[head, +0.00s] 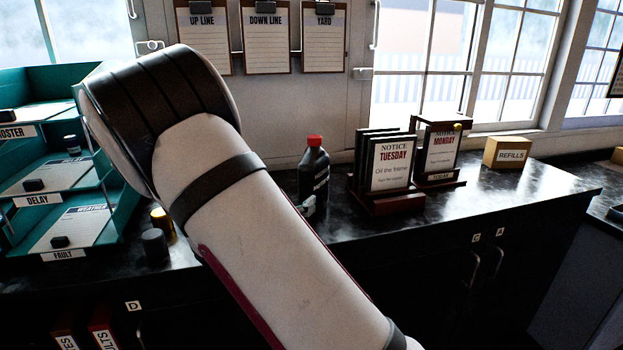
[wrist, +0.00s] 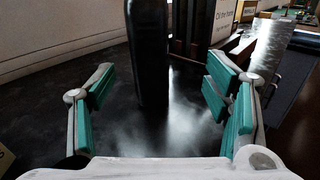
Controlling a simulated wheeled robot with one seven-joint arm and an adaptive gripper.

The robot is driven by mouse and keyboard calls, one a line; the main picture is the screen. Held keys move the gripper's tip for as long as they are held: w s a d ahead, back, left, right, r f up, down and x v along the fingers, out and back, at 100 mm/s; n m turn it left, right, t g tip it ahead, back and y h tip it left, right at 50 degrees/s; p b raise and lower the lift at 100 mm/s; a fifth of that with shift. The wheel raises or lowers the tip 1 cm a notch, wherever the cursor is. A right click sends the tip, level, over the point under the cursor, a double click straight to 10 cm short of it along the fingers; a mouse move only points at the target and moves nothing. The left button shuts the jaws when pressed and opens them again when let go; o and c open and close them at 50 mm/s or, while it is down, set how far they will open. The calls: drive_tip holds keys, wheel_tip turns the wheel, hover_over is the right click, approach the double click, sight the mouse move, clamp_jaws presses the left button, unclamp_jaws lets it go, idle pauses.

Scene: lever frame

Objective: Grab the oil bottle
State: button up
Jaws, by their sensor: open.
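The oil bottle (head: 314,172) is black with a red cap and a pale label. It stands upright on the dark counter, left of the notice stands in the head view. In the wrist view the black bottle (wrist: 148,50) rises ahead of my gripper (wrist: 160,98), roughly between the lines of its two fingers. Its top is cut off there. My gripper is open, with teal pads on both fingers, and nothing is between them. In the head view my arm hides most of my gripper; a small pale part shows beside the bottle's base. I cannot tell whether anything touches the bottle.
The notice stands (head: 390,170) are close on the bottle's right. A yellow refills box (head: 506,153) stands farther right. A teal tray rack (head: 75,165) is at the left, with a dark cylinder (head: 155,246) near it. The glossy counter (head: 540,190) is clear toward the right end.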

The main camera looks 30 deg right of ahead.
sight(304, 189)
drive_tip(key=shift+w+a+f+n+t, duration=0.1)
drive_tip(key=shift+w+a+n+t, duration=0.1)
drive_tip(key=shift+w+n+t, duration=0.2)
drive_tip(key=shift+w+d, duration=0.2)
drive_tip(key=shift+w, duration=0.05)
drive_tip(key=x, duration=0.7)
drive_tip(key=shift+w+d+f, duration=0.1)
drive_tip(key=shift+w+d, duration=0.05)
drive_tip(key=shift+d, duration=0.05)
drive_tip(key=shift+r+p+x, duration=0.15)
drive_tip(key=shift+p+x, duration=0.15)
drive_tip(key=shift+x, duration=1.05)
drive_tip(key=shift+r+p+x, duration=0.15)
drive_tip(key=shift+p+x, duration=0.1)
drive_tip(key=shift+x, duration=1.1)
clamp_jaws()
drive_tip(key=shift+w+r, duration=0.1)
